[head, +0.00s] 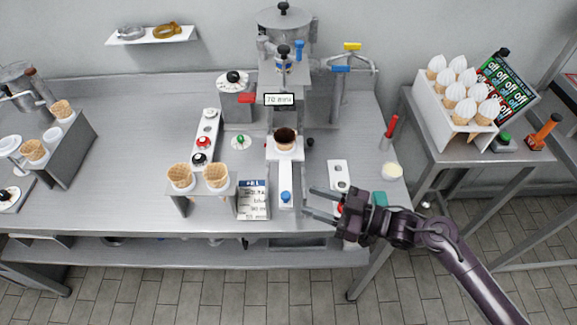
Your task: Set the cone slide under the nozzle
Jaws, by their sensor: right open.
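The cone slide (286,173) is a white bar running front to back at the middle of the table, with a blue knob (286,197) near its front end. A brown cone (285,135) sits upright in the white holder at its back end. The steel dispensing machine (285,30) stands behind it; its nozzle is not clearly visible, and a "70 mm" sign (279,99) hangs in front. My right gripper (309,202) is open and empty, just right of the blue knob, fingers pointing left and apart from it. My left gripper is out of view.
A cone stand (205,192) with two cones and a printed card (253,199) are left of the slide. The table's left middle is clear.

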